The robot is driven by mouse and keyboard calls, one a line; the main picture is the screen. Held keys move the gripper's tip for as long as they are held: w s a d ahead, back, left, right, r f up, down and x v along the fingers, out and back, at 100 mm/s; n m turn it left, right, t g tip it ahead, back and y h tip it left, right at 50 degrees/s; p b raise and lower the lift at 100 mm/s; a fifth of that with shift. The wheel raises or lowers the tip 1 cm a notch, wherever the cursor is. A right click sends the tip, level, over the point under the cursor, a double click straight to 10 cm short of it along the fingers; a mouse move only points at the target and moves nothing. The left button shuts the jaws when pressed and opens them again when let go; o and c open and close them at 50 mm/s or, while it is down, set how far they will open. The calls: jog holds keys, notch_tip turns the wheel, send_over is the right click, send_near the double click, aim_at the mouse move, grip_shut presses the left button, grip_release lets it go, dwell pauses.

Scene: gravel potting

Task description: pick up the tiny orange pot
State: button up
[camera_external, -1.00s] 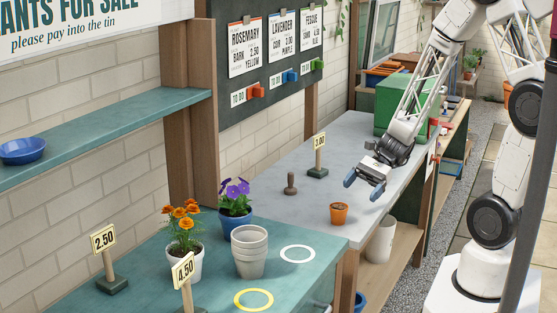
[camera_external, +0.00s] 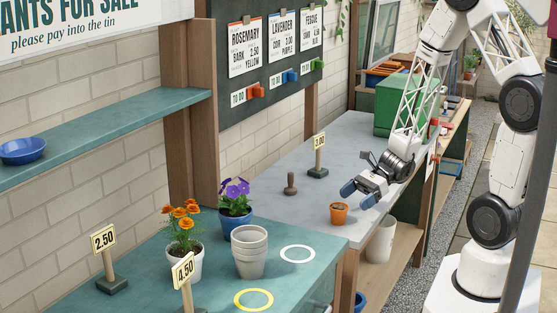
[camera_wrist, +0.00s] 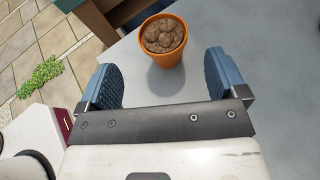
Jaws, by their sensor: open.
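The tiny orange pot (camera_external: 339,214) stands upright on the grey bench top near its front edge. In the wrist view the pot (camera_wrist: 166,60) is filled with brown lumps, and its body lies just beyond the fingertips, roughly midway between them. My gripper (camera_external: 358,194) is open with blue finger pads, just above and to the right of the pot in the external view. In the wrist view both pads of the gripper (camera_wrist: 160,78) are spread wide with nothing between them. I cannot tell the exact height gap to the pot.
A brown stamp-like tool (camera_external: 291,184) and a price sign (camera_external: 318,158) stand behind the pot on the grey bench. Stacked pale pots (camera_external: 249,252), a purple-flower pot (camera_external: 234,222) and an orange-flower pot (camera_external: 184,262) stand on the teal bench at left. A green box (camera_external: 390,105) is farther back.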

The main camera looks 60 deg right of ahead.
aim_at(339, 210)
jog(key=shift+x, duration=0.9)
jog(key=shift+w+a, duration=0.1)
jog(key=shift+x, duration=2.45)
jog(key=shift+w+f, duration=0.1)
jog(key=shift+f, duration=0.1)
jog(key=c, duration=1.1)
jog(key=shift+o, duration=0.2)
jog(key=shift+r, duration=0.1)
